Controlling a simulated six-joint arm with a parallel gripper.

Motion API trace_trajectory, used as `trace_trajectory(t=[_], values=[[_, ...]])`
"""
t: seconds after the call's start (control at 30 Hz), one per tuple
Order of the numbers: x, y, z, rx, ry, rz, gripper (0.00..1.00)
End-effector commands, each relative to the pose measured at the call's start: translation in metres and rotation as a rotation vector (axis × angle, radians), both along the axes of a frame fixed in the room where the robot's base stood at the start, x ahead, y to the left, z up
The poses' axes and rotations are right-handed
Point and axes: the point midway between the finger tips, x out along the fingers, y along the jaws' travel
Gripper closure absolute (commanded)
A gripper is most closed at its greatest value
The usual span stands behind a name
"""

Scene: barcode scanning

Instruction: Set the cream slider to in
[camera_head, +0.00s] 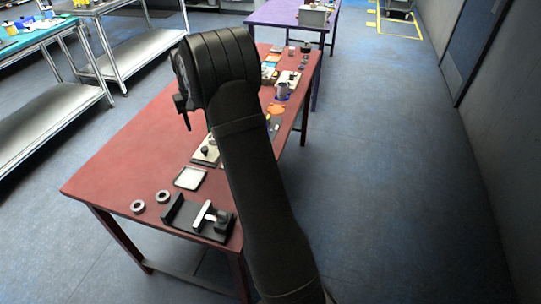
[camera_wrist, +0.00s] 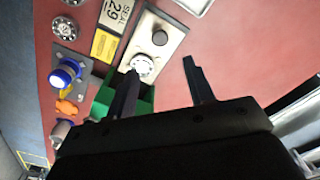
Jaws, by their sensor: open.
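A pale, cream-white bar (camera_head: 203,213) lies across a black fixture (camera_head: 185,215) at the near end of the red table, with a grey block beside it. It looks like the slider, but its exact setting is too small to tell. My gripper (camera_head: 184,112) hangs above the table, well apart from and farther back than the fixture. In the wrist view my gripper (camera_wrist: 160,65) is open, with nothing between its fingers. The fingers point at a cream panel (camera_wrist: 168,38) with a black knob and a white dial. The slider is not clearly seen in the wrist view.
Two grey rings (camera_head: 150,202) and a white tray (camera_head: 189,178) lie near the fixture. In the wrist view a blue-topped button (camera_wrist: 65,73), a green block (camera_wrist: 146,100) and a "SEAL 29" label (camera_wrist: 115,15) crowd the left. The table's left side (camera_head: 115,165) is bare.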

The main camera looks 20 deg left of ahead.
Motion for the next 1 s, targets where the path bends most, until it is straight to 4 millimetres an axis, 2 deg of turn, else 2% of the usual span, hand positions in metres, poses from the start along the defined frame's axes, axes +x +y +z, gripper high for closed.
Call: trace_trajectory(t=[0.03,0.3,0.63,1.0], values=[[0.001,0.001,0.012,0.004,-0.004,0.0,0.52],[0.001,0.0,0.066,0.003,-0.003,0.0,0.52],[0.001,-0.063,0.037,-0.095,-0.018,0.182,0.52],[-0.008,-0.132,0.011,-0.2,-0.008,0.403,0.52]])
